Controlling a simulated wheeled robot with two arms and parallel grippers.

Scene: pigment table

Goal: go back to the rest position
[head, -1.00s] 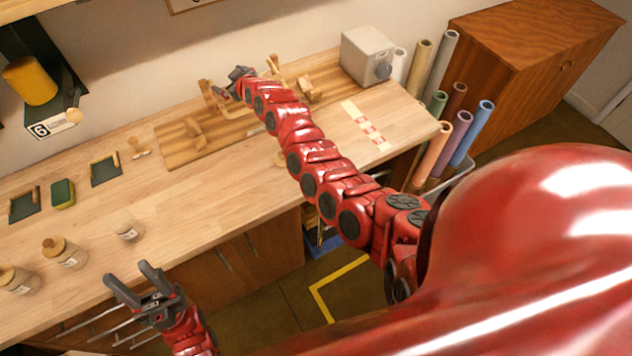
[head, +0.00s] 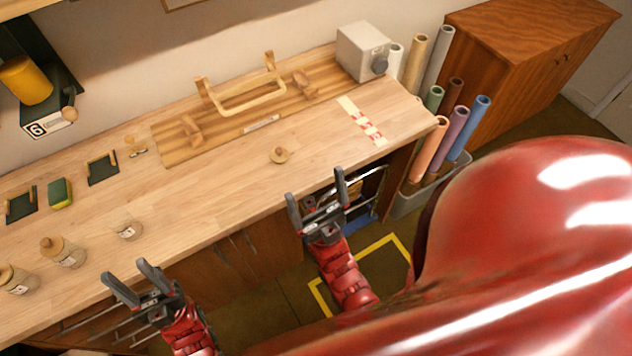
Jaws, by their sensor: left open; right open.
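My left gripper (head: 130,284) is open and empty, in front of the table's front edge at the lower left. My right gripper (head: 316,200) is open and empty, in front of the table's front edge near the middle of the view. Neither gripper touches anything that I can see. The worktable (head: 215,215) has a pale wooden top.
A wooden board (head: 180,155) with a raised wooden frame (head: 255,103) lies at the back. A grey box (head: 360,52) stands back right, near coloured rolls (head: 432,150).

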